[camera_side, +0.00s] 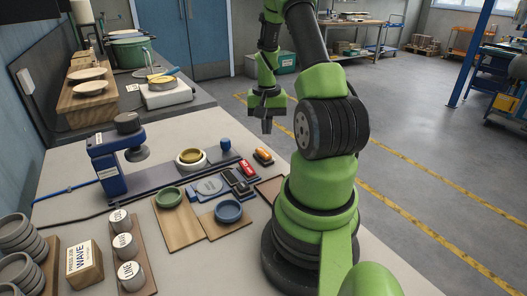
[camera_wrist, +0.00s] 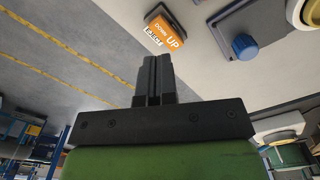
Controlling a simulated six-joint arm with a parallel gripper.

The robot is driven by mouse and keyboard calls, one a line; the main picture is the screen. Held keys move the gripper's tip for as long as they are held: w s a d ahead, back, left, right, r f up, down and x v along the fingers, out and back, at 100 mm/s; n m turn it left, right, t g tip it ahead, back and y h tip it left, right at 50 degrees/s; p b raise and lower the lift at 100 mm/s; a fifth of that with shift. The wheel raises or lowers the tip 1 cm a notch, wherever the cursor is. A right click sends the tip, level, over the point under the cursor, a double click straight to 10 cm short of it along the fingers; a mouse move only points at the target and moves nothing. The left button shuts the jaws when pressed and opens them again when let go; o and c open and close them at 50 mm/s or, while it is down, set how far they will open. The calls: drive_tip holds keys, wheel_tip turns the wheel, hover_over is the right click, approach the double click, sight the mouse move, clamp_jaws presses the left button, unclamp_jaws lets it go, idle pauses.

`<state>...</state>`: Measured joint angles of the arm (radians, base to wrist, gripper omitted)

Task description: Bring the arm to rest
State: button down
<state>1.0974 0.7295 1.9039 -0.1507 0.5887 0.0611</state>
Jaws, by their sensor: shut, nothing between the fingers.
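My green arm stands at the right of the work table in the side view. My gripper (camera_side: 267,124) points down beyond the table's right edge, past the orange switch, and appears clear of the table. In the wrist view my gripper (camera_wrist: 154,58) has its two dark fingers pressed together, with nothing between them. The same orange block (camera_side: 263,156) also shows in the side view.
A blue press (camera_side: 112,165) stands on the table's left. A green bowl (camera_side: 168,197) and a blue bowl (camera_side: 228,211) sit on wooden boards. Grey bowls (camera_side: 17,235) are stacked at lower left. A blue knob (camera_wrist: 244,46) stands near the switch. Open floor lies right of the table.

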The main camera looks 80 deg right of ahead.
idle(0.5)
drive_tip(key=w+a+r+n+t+h, duration=0.1)
drive_tip(key=w+a+r+n+t, duration=0.1)
drive_tip(key=w+a+r, duration=0.35)
drive_tip(key=w+a+r+n+t, duration=0.1)
drive_tip(key=w+a+r+n, duration=0.2)
drive_tip(key=a+r, duration=0.55)
drive_tip(key=s+a+r+n+t+y, duration=0.1)
drive_tip(key=s+a+r+n+t, duration=0.1)
drive_tip(key=a, duration=0.6)
drive_tip(key=s+a+r+n+t+y, duration=0.2)
drive_tip(key=s+a+r+n, duration=0.2)
drive_tip(key=a, duration=0.4)
drive_tip(key=shift+s+a+r, duration=0.2)
drive_tip(key=shift+s+r, duration=0.6)
drive_tip(key=shift+s, duration=0.35)
drive_tip(key=shift+d, duration=0.1)
